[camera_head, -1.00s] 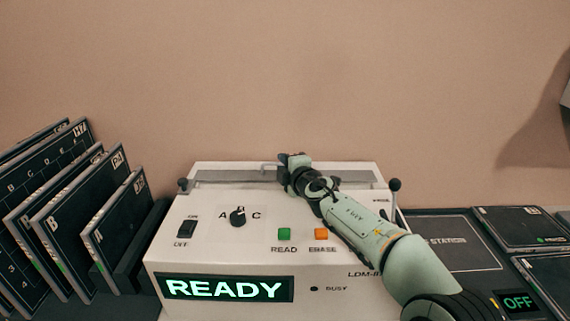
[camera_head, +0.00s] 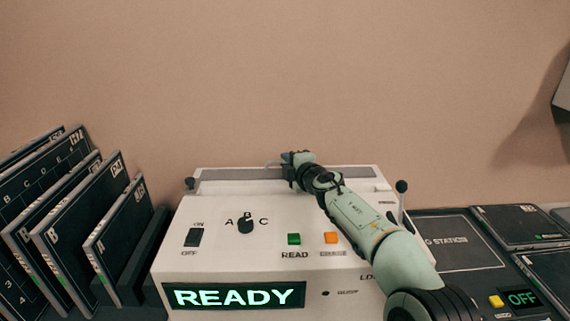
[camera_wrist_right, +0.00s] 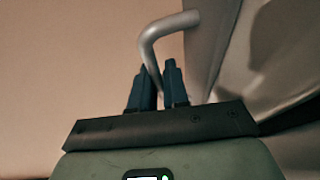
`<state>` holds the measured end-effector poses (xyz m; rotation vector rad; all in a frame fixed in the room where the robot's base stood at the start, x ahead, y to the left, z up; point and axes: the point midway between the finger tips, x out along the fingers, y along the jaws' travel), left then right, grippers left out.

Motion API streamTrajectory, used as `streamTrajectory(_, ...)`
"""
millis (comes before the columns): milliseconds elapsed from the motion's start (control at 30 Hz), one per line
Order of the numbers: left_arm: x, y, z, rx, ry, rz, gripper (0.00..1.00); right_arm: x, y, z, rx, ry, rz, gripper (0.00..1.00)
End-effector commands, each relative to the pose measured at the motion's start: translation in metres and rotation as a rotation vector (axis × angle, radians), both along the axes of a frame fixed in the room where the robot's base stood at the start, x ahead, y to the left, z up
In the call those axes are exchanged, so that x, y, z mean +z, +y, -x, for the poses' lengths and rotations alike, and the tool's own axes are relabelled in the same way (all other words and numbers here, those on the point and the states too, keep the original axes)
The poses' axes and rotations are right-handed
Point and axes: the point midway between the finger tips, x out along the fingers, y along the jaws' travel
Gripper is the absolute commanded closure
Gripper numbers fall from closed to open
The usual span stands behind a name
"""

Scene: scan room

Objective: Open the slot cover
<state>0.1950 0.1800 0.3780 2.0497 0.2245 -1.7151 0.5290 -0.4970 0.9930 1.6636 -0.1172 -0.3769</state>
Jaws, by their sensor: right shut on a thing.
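The slot cover (camera_head: 235,174) is a long grey strip along the back of the white machine's top in the head view. My right gripper (camera_head: 291,159) is at the cover's back edge, and my arm hides part of the strip's right side. In the right wrist view, the dark fingers of this gripper (camera_wrist_right: 157,88) are shut on the bent metal handle (camera_wrist_right: 152,38). A small part of the handle also shows left of the gripper in the head view. How far the cover is open is hard to tell. My left gripper is not in view.
The white machine (camera_head: 220,255) has a READY display, a rotary knob (camera_head: 246,226), a green button (camera_head: 294,239) and an orange button (camera_head: 331,238). Several dark plates (camera_head: 85,215) stand in a rack at the left. A dark station (camera_head: 460,243) lies at the right.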

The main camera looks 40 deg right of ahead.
Motion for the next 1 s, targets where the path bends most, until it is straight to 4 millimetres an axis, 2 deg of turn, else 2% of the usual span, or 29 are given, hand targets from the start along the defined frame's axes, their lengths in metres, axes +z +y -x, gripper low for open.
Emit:
streamTrajectory(100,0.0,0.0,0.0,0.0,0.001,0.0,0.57,0.0,0.001,0.0,0.004,0.001,-0.001,1.0)
streamTrajectory(133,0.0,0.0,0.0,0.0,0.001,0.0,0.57,0.0,0.001,0.0,0.004,0.001,-0.001,0.79)
streamTrajectory(433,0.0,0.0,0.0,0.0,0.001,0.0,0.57,0.0,0.001,0.001,0.003,0.001,-0.001,0.79)
streamTrajectory(567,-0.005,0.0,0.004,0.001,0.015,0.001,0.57,0.002,0.003,0.008,0.002,-0.002,-0.001,0.79)
streamTrajectory(667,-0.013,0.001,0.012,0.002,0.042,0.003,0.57,0.004,0.007,0.022,0.002,-0.002,-0.001,0.79)
streamTrajectory(833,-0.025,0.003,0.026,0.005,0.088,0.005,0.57,0.01,0.018,0.055,0.001,-0.003,-0.002,0.79)
streamTrajectory(1000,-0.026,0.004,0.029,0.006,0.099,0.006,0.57,0.018,0.029,0.09,0.003,-0.002,-0.001,0.79)
